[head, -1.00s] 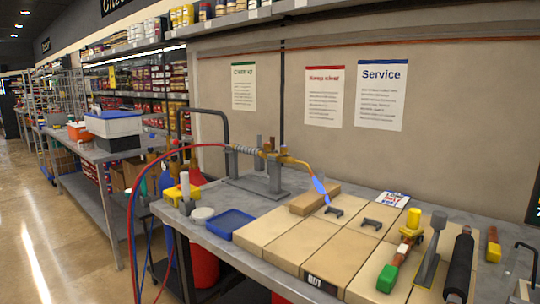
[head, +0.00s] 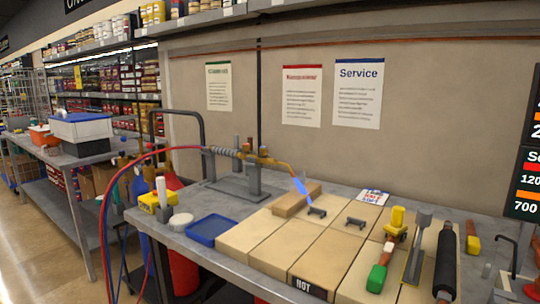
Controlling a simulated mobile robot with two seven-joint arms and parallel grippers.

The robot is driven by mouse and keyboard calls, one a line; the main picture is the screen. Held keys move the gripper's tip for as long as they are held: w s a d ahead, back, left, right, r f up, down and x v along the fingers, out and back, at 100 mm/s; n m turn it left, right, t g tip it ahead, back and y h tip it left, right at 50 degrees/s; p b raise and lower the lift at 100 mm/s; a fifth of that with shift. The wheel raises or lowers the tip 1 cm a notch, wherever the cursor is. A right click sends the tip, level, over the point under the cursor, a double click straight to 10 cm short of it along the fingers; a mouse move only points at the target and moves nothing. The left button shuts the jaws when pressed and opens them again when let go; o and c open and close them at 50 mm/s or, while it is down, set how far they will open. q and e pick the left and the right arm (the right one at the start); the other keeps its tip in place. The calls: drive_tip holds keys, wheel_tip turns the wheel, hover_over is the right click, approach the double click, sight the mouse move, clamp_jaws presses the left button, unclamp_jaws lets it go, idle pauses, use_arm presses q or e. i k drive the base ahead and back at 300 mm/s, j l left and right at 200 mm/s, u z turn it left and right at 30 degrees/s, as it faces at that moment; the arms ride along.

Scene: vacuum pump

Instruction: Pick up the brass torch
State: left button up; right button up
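The brass torch (head: 262,158) rests on a grey metal stand (head: 253,183) at the back left of the workbench. Its bent tip points right and down, with a blue flame (head: 301,187) at the end. Red and blue hoses (head: 115,178) run from its left end down past the bench's left edge. Neither of my grippers shows in the head view.
Pale fire bricks (head: 285,235) with a "HOT" label cover the bench middle. A blue tray (head: 209,229), a yellow block (head: 156,203) and a white round lid (head: 181,221) sit at left.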

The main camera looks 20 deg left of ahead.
sight(267, 160)
drive_tip(key=j+z, duration=0.55)
drive_tip(key=j, duration=0.15)
drive_tip(key=k+j+z, duration=0.1)
drive_tip(key=j, duration=0.3)
drive_tip(key=k+j+z, duration=0.1)
drive_tip(key=j, duration=0.25)
drive_tip(key=k+j+z, duration=0.1)
drive_tip(key=j, duration=0.25)
drive_tip(key=k+j, duration=0.15)
drive_tip(key=j, duration=0.25)
drive_tip(key=z, duration=0.05)
